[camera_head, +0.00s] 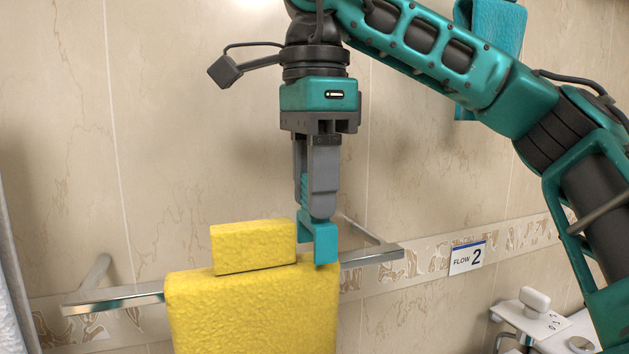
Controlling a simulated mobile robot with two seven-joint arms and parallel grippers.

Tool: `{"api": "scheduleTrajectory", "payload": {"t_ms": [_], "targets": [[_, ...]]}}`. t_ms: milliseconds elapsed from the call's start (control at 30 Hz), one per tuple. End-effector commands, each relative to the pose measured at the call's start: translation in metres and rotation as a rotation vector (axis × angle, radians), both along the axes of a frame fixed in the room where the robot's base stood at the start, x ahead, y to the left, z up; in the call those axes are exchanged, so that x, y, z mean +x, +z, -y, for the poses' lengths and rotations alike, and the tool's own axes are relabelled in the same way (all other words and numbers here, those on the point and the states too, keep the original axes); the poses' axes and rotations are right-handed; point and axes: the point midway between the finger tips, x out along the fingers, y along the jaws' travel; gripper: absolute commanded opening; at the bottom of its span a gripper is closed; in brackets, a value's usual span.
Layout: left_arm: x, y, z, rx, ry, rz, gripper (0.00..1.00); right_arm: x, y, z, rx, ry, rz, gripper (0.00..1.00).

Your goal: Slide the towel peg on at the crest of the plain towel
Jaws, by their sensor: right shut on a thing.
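A yellow towel (250,305) hangs over a chrome rail, with a smaller yellow block-like piece (252,247) upright at its crest. My right gripper (319,213) points straight down above the towel's right end. It is shut on the teal towel peg (325,243), which has its legs pointing down. The peg is just right of the small yellow piece. Its front leg overlaps the towel's top right corner in the picture; I cannot tell whether it touches the towel or straddles the crest. My left gripper is not in view.
The chrome rail (370,256) sticks out past both sides of the towel, on wall brackets. A "FLOW 2" sign (467,257) is on the wall to the right. A white fixture (535,318) is at lower right. A teal cloth (497,25) hangs behind my right arm.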

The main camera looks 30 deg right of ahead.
Motion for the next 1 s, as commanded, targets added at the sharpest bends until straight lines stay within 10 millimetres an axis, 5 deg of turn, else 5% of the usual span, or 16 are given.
{"api": "scheduleTrajectory", "payload": {"t_ms": [1000], "targets": [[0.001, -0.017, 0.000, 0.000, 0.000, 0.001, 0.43, 0.000, -0.027, 0.000, 0.000, 0.000, 0.000, 0.06]]}}
